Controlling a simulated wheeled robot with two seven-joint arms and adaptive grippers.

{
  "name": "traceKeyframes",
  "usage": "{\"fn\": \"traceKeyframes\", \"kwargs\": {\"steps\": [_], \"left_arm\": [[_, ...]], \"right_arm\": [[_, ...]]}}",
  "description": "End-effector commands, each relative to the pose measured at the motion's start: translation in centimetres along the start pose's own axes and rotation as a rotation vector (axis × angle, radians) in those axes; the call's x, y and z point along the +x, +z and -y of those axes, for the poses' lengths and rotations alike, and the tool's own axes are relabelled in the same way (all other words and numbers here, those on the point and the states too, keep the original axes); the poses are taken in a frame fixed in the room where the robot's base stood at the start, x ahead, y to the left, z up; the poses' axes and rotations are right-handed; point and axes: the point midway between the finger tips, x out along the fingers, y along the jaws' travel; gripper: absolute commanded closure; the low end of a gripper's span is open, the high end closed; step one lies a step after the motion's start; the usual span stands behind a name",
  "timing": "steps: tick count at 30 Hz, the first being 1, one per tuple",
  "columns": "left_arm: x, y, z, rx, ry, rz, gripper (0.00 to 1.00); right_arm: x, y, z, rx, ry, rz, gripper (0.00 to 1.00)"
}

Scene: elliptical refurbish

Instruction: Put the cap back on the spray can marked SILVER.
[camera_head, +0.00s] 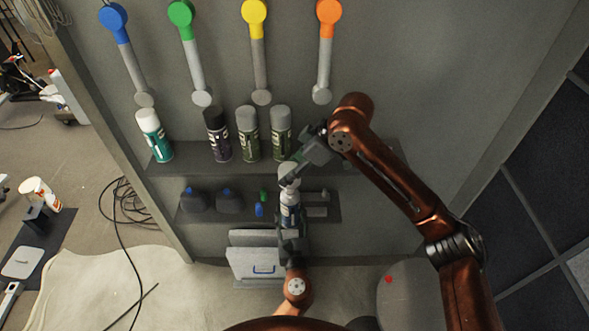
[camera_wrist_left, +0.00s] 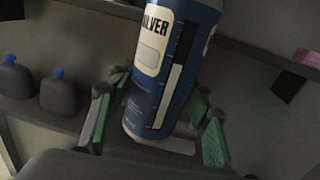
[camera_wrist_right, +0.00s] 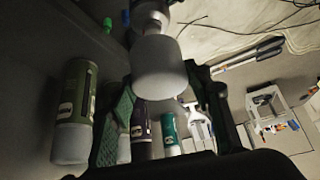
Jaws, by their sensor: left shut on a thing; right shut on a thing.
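The SILVER spray can (camera_head: 290,208), blue with a white label, stands roughly upright in front of the lower shelf. In the left wrist view the can (camera_wrist_left: 165,70) fills the space between the green-padded fingers of my left gripper (camera_wrist_left: 155,105), which is shut on it; its top is out of that view. My right gripper (camera_head: 300,163) is shut on the pale grey cap (camera_head: 286,169), just above the can. In the right wrist view the cap (camera_wrist_right: 160,68) lies between the fingers, with the can's pale top (camera_wrist_right: 150,17) beyond it. I cannot tell whether cap and can touch.
The upper shelf (camera_head: 190,160) holds a teal can (camera_head: 154,136) and several dark or green cans (camera_head: 248,134), close to my right gripper. The lower shelf (camera_head: 240,215) holds dark jugs with blue caps (camera_head: 228,200) and small items. Coloured hanging tools line the panel above.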

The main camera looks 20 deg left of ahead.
Motion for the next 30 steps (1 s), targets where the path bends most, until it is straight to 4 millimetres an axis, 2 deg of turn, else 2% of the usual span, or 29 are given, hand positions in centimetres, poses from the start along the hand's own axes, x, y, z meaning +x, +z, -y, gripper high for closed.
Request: {"fn": "traceKeyframes", "kwargs": {"steps": [21,30], "left_arm": [[0.0,0.1,0.0,-0.001,0.0,0.002,0.99],[0.0,0.1,0.0,-0.001,0.0,0.002,0.99]], "right_arm": [[3.8,2.5,0.1,0.002,0.0,0.0,0.64],[4.6,3.0,0.1,0.001,0.001,-0.001,0.64]]}}
